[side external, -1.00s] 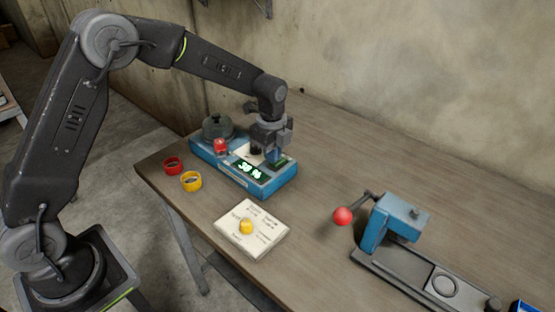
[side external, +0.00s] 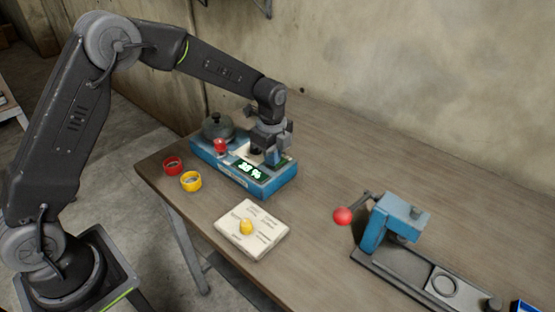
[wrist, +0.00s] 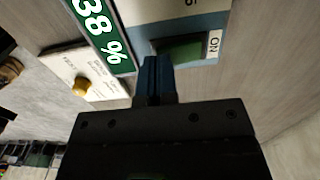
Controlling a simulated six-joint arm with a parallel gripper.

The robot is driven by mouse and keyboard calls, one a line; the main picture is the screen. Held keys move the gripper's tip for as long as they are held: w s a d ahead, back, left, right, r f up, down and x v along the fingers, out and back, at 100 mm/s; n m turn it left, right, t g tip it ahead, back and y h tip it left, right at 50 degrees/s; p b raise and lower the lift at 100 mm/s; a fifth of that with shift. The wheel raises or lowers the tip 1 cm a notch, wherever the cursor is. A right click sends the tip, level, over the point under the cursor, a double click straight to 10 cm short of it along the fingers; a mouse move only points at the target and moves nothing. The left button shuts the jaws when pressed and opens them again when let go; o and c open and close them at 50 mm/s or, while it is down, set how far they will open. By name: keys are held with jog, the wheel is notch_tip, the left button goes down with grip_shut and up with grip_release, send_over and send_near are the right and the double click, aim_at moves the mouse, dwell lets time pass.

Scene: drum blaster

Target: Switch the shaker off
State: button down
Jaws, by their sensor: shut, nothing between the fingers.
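The shaker (side external: 205,168) is a blue box on the table, with a dark lidded pot on its left end, a red knob and a lit display (side external: 249,171) reading 38 %. In the wrist view the display (wrist: 100,32) shows at upper left. The green switch (wrist: 184,50) sits in a dark recess beside an ON label (wrist: 214,44). My gripper (side external: 272,161) is shut and empty, low over the shaker's right end. In the wrist view its closed fingertips (wrist: 154,62) are at the switch's left edge; I cannot tell whether they touch it.
A blue lever device (side external: 398,216) with a red ball stands at right. Bare table lies between.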

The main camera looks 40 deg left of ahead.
jog(key=shift+f, duration=0.35)
jog(key=shift+r, duration=3.05)
jog(key=s+r+n+t, duration=0.1)
jog(key=s+r+n, duration=0.3)
jog(key=s+r, duration=0.3)
jog(key=s+a+r+n+t, duration=0.1)
jog(key=s+r+n+t, duration=0.1)
jog(key=s+n, duration=0.5)
jog(key=s+a+r+n+t, duration=0.1)
jog(key=s+n, duration=0.6)
jog(key=s, duration=0.7)
notch_tip(320, 180, up, 2)
jog(key=shift+s+r+t, duration=0.15)
jog(key=shift+t, duration=0.65)
